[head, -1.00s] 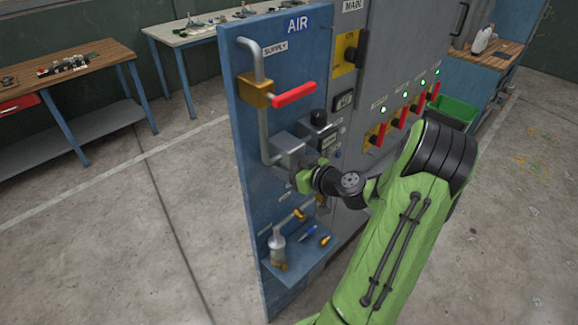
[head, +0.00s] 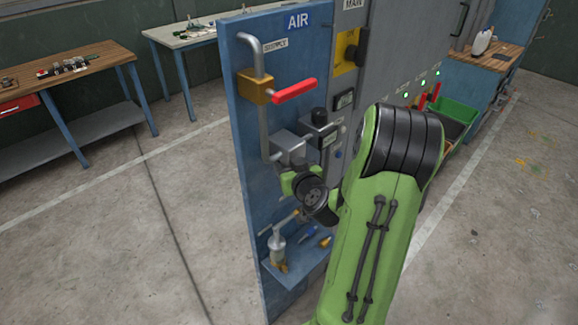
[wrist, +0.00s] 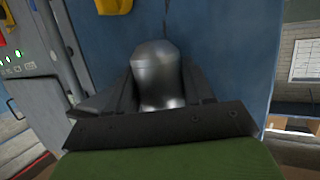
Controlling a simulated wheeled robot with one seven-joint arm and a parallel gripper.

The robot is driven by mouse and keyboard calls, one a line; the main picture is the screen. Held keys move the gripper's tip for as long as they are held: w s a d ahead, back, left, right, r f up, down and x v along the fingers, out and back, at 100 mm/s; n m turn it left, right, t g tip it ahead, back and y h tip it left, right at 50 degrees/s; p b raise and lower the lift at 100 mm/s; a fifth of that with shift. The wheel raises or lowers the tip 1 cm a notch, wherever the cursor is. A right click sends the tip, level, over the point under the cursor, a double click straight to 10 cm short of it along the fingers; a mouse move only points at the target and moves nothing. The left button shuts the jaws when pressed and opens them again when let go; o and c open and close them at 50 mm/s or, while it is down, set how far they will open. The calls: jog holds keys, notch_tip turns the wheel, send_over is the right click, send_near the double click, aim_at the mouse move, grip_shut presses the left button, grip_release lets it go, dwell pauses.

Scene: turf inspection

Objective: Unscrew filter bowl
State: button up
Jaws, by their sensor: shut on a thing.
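In the wrist view the metallic grey filter bowl (wrist: 160,72), rounded at one end, sits between the two dark fingers of my gripper (wrist: 160,92). The fingers are shut on it from both sides. In the head view my gripper (head: 290,176) is just under the grey filter housing (head: 288,147) on the blue AIR panel (head: 255,205). There my wrist and fingers hide the bowl. I cannot tell how far the bowl is turned in its thread.
A red-handled brass supply valve (head: 257,88) sits above on the pipe. Below, a small blue shelf (head: 292,276) holds a grey canister (head: 277,247) and small parts. The grey electrical cabinet (head: 395,45) adjoins on the right. Floor left of the panel is clear.

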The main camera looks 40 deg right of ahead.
jog(key=o, duration=1.2)
jog(key=shift+c, duration=0.7)
notch_tip(320, 180, down, 3)
jog(key=b, duration=0.4)
jog(key=shift+f+b, duration=0.2)
jog(key=shift+b, duration=0.55)
jog(key=shift+d+y+b, duration=0.1)
jog(key=shift+y+b, duration=0.2)
jog(key=shift+b, duration=0.1)
jog(key=shift+n+y+b, duration=0.3)
jog(key=shift+n+b, duration=0.3)
jog(key=shift+b, duration=0.2)
